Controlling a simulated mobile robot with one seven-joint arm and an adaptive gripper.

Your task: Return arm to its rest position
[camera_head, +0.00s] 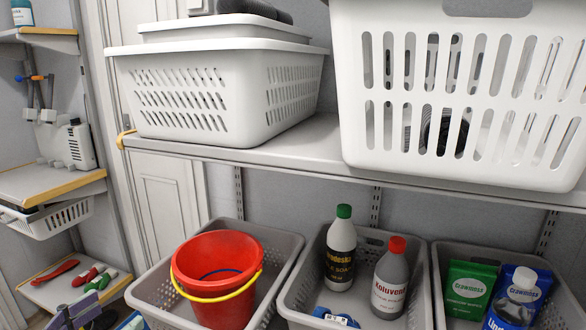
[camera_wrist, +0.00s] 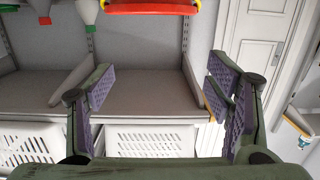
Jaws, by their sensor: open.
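My gripper (camera_wrist: 160,84) is open in the wrist view, its two purple-padded fingers spread wide. Nothing is between the fingers. Part of my gripper (camera_head: 80,313) also shows at the bottom left of the head view, cut off by the frame edge. It is left of and apart from the grey basket (camera_head: 262,293) that holds a red bucket (camera_head: 218,262). The wrist view is upside down, with the red bucket (camera_wrist: 152,7) at its top edge. The rest of my arm is hidden.
A shelf (camera_head: 300,150) bears white baskets (camera_head: 225,100) (camera_head: 460,110). Below, grey baskets hold a green-capped bottle (camera_head: 340,255), a red-capped bottle (camera_head: 390,280) and pouches (camera_head: 470,288). Side shelves (camera_head: 55,183) with tools stand at the left, near my gripper.

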